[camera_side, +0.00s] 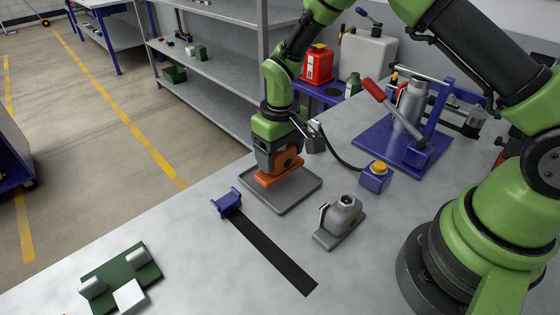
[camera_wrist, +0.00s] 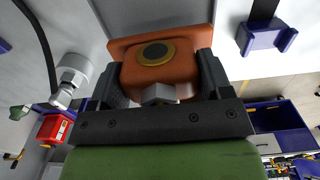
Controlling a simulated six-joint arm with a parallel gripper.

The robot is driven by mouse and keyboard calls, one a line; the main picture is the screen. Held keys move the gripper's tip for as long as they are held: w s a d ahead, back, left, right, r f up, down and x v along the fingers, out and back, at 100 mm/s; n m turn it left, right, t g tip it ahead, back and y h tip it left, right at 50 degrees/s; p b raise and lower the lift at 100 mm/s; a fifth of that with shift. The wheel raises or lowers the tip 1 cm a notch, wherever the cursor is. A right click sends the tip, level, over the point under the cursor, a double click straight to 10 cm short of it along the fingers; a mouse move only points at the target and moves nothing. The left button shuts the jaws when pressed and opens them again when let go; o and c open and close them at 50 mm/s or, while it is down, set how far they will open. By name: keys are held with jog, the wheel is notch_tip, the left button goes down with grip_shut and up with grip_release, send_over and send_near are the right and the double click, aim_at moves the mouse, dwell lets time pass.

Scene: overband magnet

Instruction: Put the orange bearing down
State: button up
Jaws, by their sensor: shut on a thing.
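The orange bearing (camera_side: 278,178) is a pillow-block shape with a flat base and a round hub. It is between the fingers of my gripper (camera_side: 280,160), over the grey tray (camera_side: 287,208). Its base looks low, close to the tray; I cannot tell whether it touches. In the wrist view the orange bearing (camera_wrist: 130,80) shows a gold ring around a dark bore. The dark fingers of my gripper (camera_wrist: 160,80) are shut on its left and right sides. Part of the tray behind the bearing is hidden.
A grey bearing (camera_side: 343,214) stands on the table right of the tray. A black strip (camera_side: 270,252) with a blue end piece (camera_side: 227,203) lies in front. A blue box with a yellow button (camera_side: 376,175) and a blue press (camera_side: 400,150) stand behind right. A green board (camera_side: 120,280) lies front left.

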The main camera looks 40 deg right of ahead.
jog(key=shift+f, duration=1.2)
jog(key=shift+f, duration=0.15)
jog(key=o, duration=1.3)
notch_tip(320, 180, up, 13)
jog(key=shift+f, duration=0.2)
